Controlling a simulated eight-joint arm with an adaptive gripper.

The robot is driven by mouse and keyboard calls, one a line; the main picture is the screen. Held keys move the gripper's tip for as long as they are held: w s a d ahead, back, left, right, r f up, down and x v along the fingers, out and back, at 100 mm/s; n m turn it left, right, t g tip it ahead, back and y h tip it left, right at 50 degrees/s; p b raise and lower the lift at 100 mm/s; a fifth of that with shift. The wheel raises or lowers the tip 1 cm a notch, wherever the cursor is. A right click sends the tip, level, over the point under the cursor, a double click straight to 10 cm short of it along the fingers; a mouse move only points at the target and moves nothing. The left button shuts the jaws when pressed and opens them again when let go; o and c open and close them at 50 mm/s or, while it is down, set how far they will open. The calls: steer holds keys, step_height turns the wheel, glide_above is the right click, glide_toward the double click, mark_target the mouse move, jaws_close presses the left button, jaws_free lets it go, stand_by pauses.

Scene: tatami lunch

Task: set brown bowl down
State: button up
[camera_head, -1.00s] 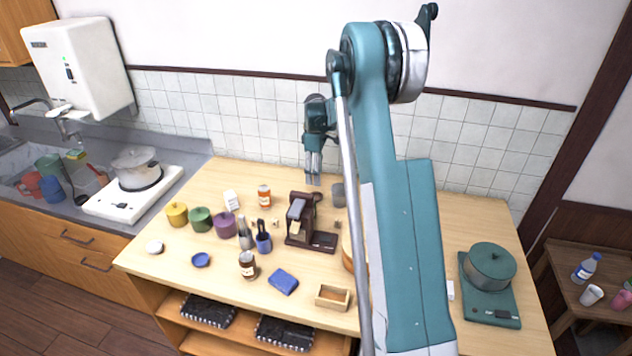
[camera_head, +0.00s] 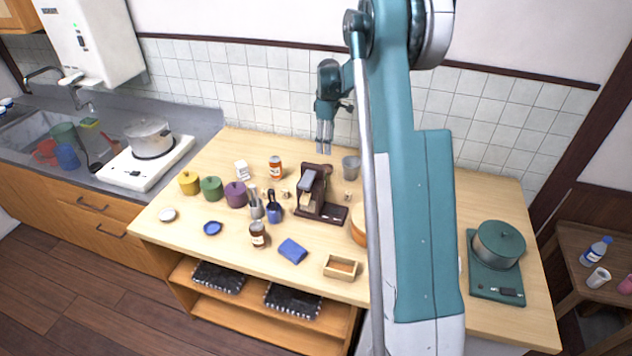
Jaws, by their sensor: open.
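My gripper (camera_head: 324,151) points down over the back of the wooden table (camera_head: 480,200), just behind and above a dark brown coffee machine (camera_head: 321,200). Its fingers are open with nothing seen between them. A small dark brown rounded shape (camera_head: 327,170) shows right below the fingertips, at the top of the machine. It may be the brown bowl, but it is too small to tell it from the machine or to see what it rests on.
A grey cup (camera_head: 351,167) stands right of the gripper. A green pot (camera_head: 499,243) stands on a burner at right. My arm hides the middle right.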

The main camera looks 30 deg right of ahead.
steer(key=s+a+r+m+t, duration=0.3)
steer(key=s+a+r+m, duration=0.1)
steer(key=s+a+r, duration=1.6)
steer(key=s+a+m+t, duration=0.1)
steer(key=s+a, duration=0.3)
steer(key=s, duration=0.5)
steer(key=s+a+f+m+t, duration=0.1)
steer(key=s+a, duration=0.3)
steer(key=s, duration=0.5)
steer(key=s+a+f+m+t, duration=0.1)
steer(key=s+a+m+t, duration=0.1)
steer(key=s, duration=0.7)
steer(key=shift+s+a+m, duration=0.35)
steer(key=shift+a+m, duration=0.15)
steer(key=shift+a, duration=0.8)
step_height(320, 180, down, 19)
steer(key=b, duration=1.9)
